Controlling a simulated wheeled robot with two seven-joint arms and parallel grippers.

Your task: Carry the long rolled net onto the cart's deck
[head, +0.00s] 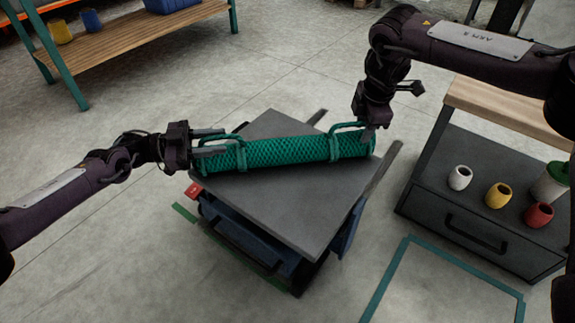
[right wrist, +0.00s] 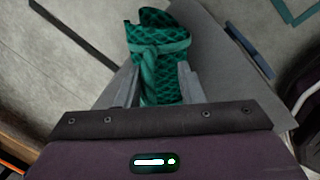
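The long green rolled net (head: 285,152), with a rope loop near each end, appears to lie across the cart's grey deck (head: 300,208). Its left end reaches the deck's left edge. My left gripper (head: 208,142) is at that end beside the loop, its two fingers apart. My right gripper (head: 370,134) is over the right end. In the right wrist view the fingers (right wrist: 157,78) stand wide apart on either side of the roll (right wrist: 158,88) and its rope strap. Whether they touch it is hard to tell.
A workbench (head: 480,215) with white, yellow and red cups and a lidded container stands right of the cart. A wooden-topped shelf (head: 140,38) with yellow and blue cups is at back left. A teal-taped outline (head: 445,285) marks the floor.

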